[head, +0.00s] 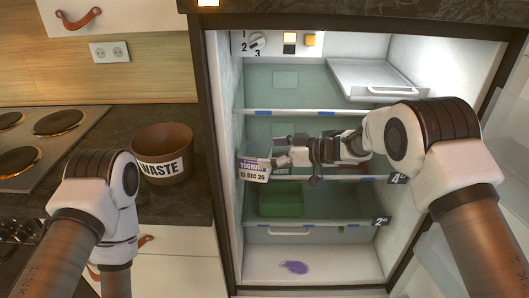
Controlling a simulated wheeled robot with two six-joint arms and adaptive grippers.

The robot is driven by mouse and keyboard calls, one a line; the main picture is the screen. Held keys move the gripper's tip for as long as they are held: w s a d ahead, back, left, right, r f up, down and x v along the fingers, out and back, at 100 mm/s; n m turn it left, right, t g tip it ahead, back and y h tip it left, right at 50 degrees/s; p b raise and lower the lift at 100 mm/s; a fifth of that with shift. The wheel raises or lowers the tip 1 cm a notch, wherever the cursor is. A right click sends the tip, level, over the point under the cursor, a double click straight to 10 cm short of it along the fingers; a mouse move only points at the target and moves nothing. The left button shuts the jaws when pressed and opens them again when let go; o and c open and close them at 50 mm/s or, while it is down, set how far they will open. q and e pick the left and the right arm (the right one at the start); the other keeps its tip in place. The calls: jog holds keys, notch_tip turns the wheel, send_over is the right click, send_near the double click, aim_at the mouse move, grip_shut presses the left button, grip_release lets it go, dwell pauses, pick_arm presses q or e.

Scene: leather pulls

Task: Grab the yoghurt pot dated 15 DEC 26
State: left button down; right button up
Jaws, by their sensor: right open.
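A yoghurt pot (254,171) stands at the left end of a fridge shelf. Its white and purple label reads YOGHURT and a date ending in 5 DEC 26; the first digit is hard to make out. My right gripper (279,154) reaches in from the right, open, with its fingertips close to the right side of the pot. I cannot tell whether they touch it. My left arm is at the left, but its gripper does not show.
The open fridge (312,262) has several shelves, a green box (280,203) below the pot and a white drawer (375,80) at upper right. A purple stain (294,267) marks its floor. A brown WASTE bin (162,140) stands on the counter beside the hob (50,125).

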jog(key=v, duration=1)
jog(key=shift+d, duration=0.15)
